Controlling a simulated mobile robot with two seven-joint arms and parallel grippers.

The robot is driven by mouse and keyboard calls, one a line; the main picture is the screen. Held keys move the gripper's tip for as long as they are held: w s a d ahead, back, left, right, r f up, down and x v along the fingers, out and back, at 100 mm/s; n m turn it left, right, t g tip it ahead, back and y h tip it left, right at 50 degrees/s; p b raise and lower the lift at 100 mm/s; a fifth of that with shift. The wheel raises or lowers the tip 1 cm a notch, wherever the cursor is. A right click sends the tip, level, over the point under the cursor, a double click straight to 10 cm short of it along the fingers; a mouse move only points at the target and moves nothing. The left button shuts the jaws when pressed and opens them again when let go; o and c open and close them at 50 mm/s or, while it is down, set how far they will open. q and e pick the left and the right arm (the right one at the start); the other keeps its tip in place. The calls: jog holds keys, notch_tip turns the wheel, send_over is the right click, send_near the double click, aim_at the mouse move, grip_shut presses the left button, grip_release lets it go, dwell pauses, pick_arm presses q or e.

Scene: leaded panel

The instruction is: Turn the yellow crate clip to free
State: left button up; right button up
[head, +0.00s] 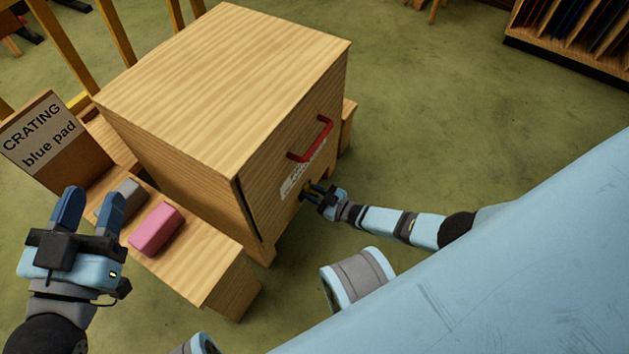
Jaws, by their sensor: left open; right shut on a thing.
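The wooden crate (225,90) stands in the middle, with a red handle (312,140) and a white label (302,171) on its front face. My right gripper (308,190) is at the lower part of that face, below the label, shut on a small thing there. It is at the clip's likely place, but the fingers hide the thing and I cannot make out its yellow colour or its turn. My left gripper (92,200) is open and empty, its fingers pointing up, at the left above the low wooden bench.
The low wooden bench (205,262) beside the crate holds a pink block (156,229) and a grey block (121,198). A sign (40,130) reading "CRATING blue pad" stands at the left. A rack (570,45) is at the far right. Green floor right of the crate is clear.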

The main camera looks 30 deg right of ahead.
pick_arm(q)
jog(key=shift+a+f, duration=0.1)
jog(key=shift+f, duration=0.05)
pick_arm(e)
jog(key=shift+s+a+f+n, duration=0.1)
jog(key=shift+n, duration=0.95)
jog(key=shift+s+a+f+n, duration=0.1)
jog(key=shift+n, duration=0.95)
jog(key=o, duration=0.7)
pick_arm(q)
jog(key=shift+r, duration=0.2)
pick_arm(e)
jog(key=shift+r, duration=0.1)
jog(key=shift+s+d, duration=0.15)
jog(key=shift+s, duration=0.05)
pick_arm(q)
jog(key=n+p, duration=0.1)
jog(key=s+d+n+g+p, duration=0.1)
jog(key=p, duration=0.1)
jog(key=shift+s+d+f+p, duration=0.1)
jog(key=shift+s+f+p, duration=0.15)
jog(key=shift+f+p, duration=0.1)
pick_arm(e)
jog(key=v, duration=1.3)
jog(key=shift+s+d, duration=0.1)
